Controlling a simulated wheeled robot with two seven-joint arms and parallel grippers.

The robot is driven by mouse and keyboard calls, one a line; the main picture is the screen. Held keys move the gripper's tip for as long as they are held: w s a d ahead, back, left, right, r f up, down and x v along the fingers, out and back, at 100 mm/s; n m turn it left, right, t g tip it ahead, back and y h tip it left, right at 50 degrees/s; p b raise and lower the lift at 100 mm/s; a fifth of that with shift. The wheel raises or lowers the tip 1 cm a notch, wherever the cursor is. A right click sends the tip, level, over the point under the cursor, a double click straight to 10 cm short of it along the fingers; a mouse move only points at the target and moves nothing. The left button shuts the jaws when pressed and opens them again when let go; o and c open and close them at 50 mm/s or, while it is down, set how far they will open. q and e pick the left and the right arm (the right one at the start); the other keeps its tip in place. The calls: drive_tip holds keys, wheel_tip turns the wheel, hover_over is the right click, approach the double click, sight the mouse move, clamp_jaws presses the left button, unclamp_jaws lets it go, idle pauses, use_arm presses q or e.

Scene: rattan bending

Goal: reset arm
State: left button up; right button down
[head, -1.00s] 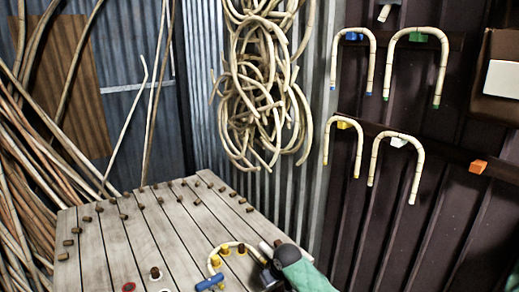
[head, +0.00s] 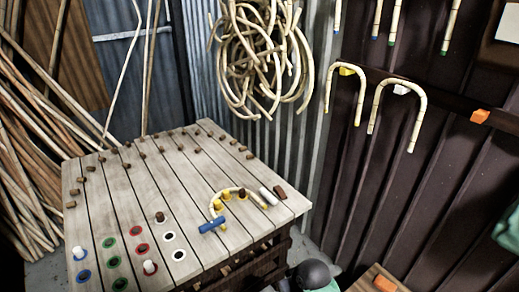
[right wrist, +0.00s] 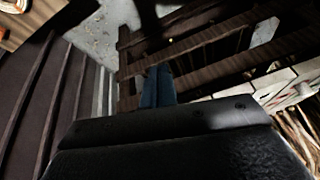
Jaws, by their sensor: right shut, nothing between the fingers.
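A cane bent into an arch (head: 232,194) lies on the slatted wooden table (head: 190,190) near its right side, around yellow and brown pegs. A blue piece (head: 212,226) sits at its near end and a white piece (head: 268,196) near its other end. My right gripper (right wrist: 158,72) shows in the right wrist view as two narrow bluish fingers close together, with nothing between them, beside the dark wooden table frame. In the head view only a dark rounded part of my right arm shows at the bottom edge. My left gripper is in neither view.
Coloured rings (head: 113,262) and several pegs are on the table. Bent canes (head: 345,90) hang on the dark wall at right, with an orange block (head: 480,116) on its rail. A cane bundle (head: 262,60) hangs behind. Another orange block (head: 384,284) lies at the bottom right.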

drive_tip(key=s+d+r+m+h, duration=0.1)
drive_tip(key=s+d, duration=0.5)
drive_tip(key=s, duration=0.4)
drive_tip(key=s+d+r+m+h, duration=0.2)
drive_tip(key=s+d, duration=0.4)
drive_tip(key=s, duration=0.4)
wheel_tip(320, 180, down, 27)
drive_tip(key=w+g, duration=0.1)
drive_tip(key=w, duration=0.1)
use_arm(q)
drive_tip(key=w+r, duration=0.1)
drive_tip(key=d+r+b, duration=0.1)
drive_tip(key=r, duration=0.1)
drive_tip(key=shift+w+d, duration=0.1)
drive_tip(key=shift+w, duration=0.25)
use_arm(e)
drive_tip(key=s+f, duration=0.4)
drive_tip(key=f, duration=0.7)
drive_tip(key=s+a+f+g, duration=0.1)
drive_tip(key=s+f, duration=0.3)
drive_tip(key=f, duration=0.7)
drive_tip(key=shift+s+f, duration=0.2)
drive_tip(key=shift+f, duration=0.1)
